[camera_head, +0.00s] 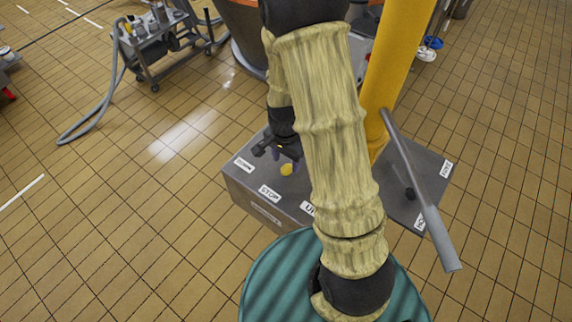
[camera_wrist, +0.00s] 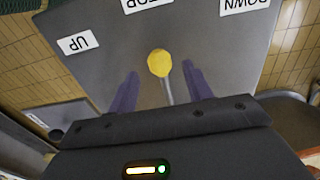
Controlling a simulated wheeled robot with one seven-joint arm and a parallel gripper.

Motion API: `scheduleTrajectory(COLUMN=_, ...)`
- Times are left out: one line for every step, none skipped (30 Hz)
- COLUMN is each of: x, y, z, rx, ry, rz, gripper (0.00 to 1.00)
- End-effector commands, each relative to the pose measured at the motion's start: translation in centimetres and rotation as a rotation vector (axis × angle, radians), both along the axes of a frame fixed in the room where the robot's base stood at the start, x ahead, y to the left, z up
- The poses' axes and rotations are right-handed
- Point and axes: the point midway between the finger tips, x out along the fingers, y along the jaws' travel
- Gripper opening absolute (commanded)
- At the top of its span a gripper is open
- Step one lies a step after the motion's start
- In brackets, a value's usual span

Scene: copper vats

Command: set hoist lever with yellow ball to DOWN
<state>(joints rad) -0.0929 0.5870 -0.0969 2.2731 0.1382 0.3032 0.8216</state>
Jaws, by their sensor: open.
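The yellow ball (camera_head: 287,169) tops a short lever on the grey control box (camera_head: 240,187). The box carries the labels DOWN (camera_head: 244,164), STOP (camera_head: 269,192) and UP, which is partly hidden by my arm. In the wrist view the ball (camera_wrist: 159,63) and its thin grey stem stand between my two purple fingers, with a gap on each side. My gripper (camera_wrist: 161,82) is open around the lever and holds nothing. The ball sits below the STOP label in that view, with UP (camera_wrist: 78,42) to the left and DOWN (camera_wrist: 245,5) to the right.
A yellow column (camera_head: 397,60) rises behind the box. A long grey lever (camera_head: 422,190) leans over a labelled plate to the right. A teal ribbed surface (camera_head: 270,285) lies in front. A wheeled cart (camera_head: 155,40) with a hose stands far left; tiled floor between is clear.

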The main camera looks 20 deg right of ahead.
Motion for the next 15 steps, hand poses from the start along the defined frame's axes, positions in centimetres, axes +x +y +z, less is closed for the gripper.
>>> scheduleTrajectory(x=-0.2, y=-0.1, z=-0.8, rx=0.0, ry=0.006, rz=-0.002, gripper=0.5)
scheduleTrajectory(x=-0.2, y=-0.1, z=-1.2, rx=0.0, ry=0.005, rz=-0.002, gripper=0.5)
scheduleTrajectory(x=-0.2, y=-0.1, z=-1.7, rx=-0.001, ry=0.006, rz=-0.001, gripper=0.5)
scheduleTrajectory(x=-0.1, y=-0.1, z=-2.0, rx=0.0, ry=0.004, rz=0.0, gripper=0.5)
scheduleTrajectory(x=-0.1, y=-0.1, z=-2.3, rx=-0.001, ry=0.004, rz=0.0, gripper=0.5)
scheduleTrajectory(x=-0.1, y=0.0, z=-2.7, rx=0.0, ry=0.004, rz=0.0, gripper=0.5)
scheduleTrajectory(x=-0.1, y=-0.1, z=-2.9, rx=0.0, ry=0.002, rz=0.0, gripper=0.5)
scheduleTrajectory(x=-0.1, y=-0.1, z=-3.1, rx=0.0, ry=0.002, rz=0.0, gripper=0.5)
scheduleTrajectory(x=-0.1, y=-0.1, z=-3.4, rx=0.0, ry=0.003, rz=0.0, gripper=0.5)
scheduleTrajectory(x=-0.1, y=-0.1, z=-3.5, rx=0.0, ry=0.002, rz=0.0, gripper=0.5)
scheduleTrajectory(x=-0.1, y=-0.1, z=-3.6, rx=0.0, ry=0.001, rz=0.0, gripper=0.5)
scheduleTrajectory(x=-0.1, y=-0.1, z=-3.7, rx=0.0, ry=0.0, rz=0.0, gripper=0.5)
scheduleTrajectory(x=-0.1, y=-0.1, z=-3.7, rx=0.0, ry=0.0, rz=0.0, gripper=0.5)
scheduleTrajectory(x=-0.1, y=-0.1, z=-3.7, rx=0.0, ry=0.0, rz=0.0, gripper=0.5)
scheduleTrajectory(x=-0.1, y=-0.1, z=-3.7, rx=0.0, ry=0.0, rz=0.0, gripper=0.5)
